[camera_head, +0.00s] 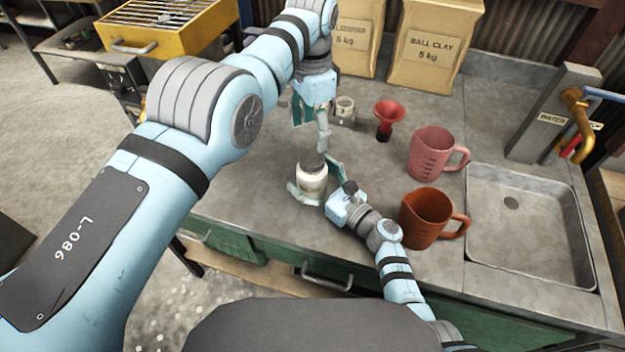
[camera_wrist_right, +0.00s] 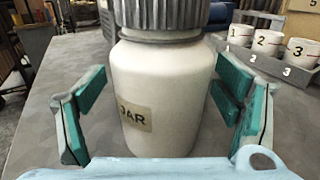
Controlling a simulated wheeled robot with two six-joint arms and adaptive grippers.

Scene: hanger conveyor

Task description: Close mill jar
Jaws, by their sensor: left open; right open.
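A white mill jar (camera_head: 312,181) with a dark grey lid (camera_head: 311,162) on top stands upright on the grey counter. In the right wrist view the jar (camera_wrist_right: 165,85) bears a JAR label, and a ribbed grey top (camera_wrist_right: 163,17) sits at its neck; I cannot tell how tight it is. My right gripper (camera_head: 311,175) is open, its fingers on either side of the jar. The right wrist view shows gaps between jar and fingers. My left gripper (camera_head: 311,132) is open and empty, pointing down just behind and above the jar.
A red funnel (camera_head: 386,118), a pink jug (camera_head: 432,150) and a brown jug (camera_head: 424,220) stand to the right, before the sink (camera_head: 530,235). Numbered cups (camera_wrist_right: 268,42) stand in a grey holder (camera_wrist_right: 275,70) behind the jar.

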